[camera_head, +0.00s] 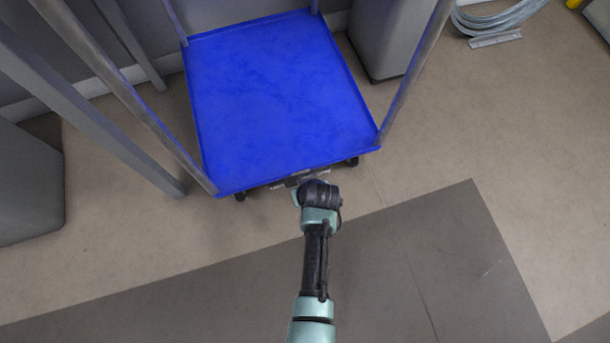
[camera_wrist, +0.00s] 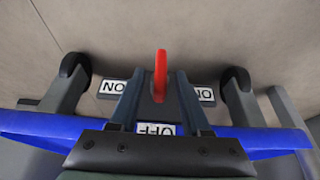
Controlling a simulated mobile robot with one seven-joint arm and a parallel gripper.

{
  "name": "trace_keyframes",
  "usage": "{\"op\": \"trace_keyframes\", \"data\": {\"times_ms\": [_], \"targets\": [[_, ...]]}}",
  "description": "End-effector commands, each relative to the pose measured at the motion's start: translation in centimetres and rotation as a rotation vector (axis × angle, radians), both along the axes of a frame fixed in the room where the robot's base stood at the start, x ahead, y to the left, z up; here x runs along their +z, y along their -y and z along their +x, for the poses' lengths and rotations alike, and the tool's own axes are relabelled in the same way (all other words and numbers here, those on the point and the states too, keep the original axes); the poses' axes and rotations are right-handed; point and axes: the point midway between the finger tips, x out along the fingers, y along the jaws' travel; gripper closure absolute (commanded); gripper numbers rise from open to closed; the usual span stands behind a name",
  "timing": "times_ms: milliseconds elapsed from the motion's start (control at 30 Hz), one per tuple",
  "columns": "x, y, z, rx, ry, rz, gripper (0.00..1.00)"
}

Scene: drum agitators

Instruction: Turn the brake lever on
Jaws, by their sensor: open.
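The red brake lever (camera_wrist: 160,76) shows in the middle of the wrist view. It stands in line with the upside-down OFF label (camera_wrist: 156,129), between a left ON label (camera_wrist: 112,87) and a right ON label (camera_wrist: 205,94). My gripper (camera_wrist: 159,84) is open, with one dark finger on each side of the lever; I cannot tell whether either touches it. In the head view my arm's end covers the lever, at the front edge of the blue cart (camera_head: 275,95).
A left caster wheel (camera_wrist: 77,66) and a right caster wheel (camera_wrist: 237,78) flank the lever. The cart has upright posts at its corners. A grey bin (camera_head: 375,45) stands behind it at right. The floor in front of the cart is clear, with a dark mat (camera_head: 430,255).

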Motion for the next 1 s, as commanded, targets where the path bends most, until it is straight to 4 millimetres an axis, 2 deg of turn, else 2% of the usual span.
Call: {"op": "trace_keyframes", "data": {"times_ms": [33, 200, 300, 733, 1000], "targets": [[0.01, 0.00, -0.01, 0.000, 0.000, 0.000, 0.56], [0.00, 0.01, -0.03, 0.000, 0.000, 0.000, 0.87], [-0.01, 0.01, -0.04, 0.000, 0.000, 0.000, 1.00], [0.03, -0.06, -0.11, 0.003, 0.006, -0.022, 1.00], [0.09, -0.40, -0.26, 0.007, 0.046, -0.148, 1.00]]}}
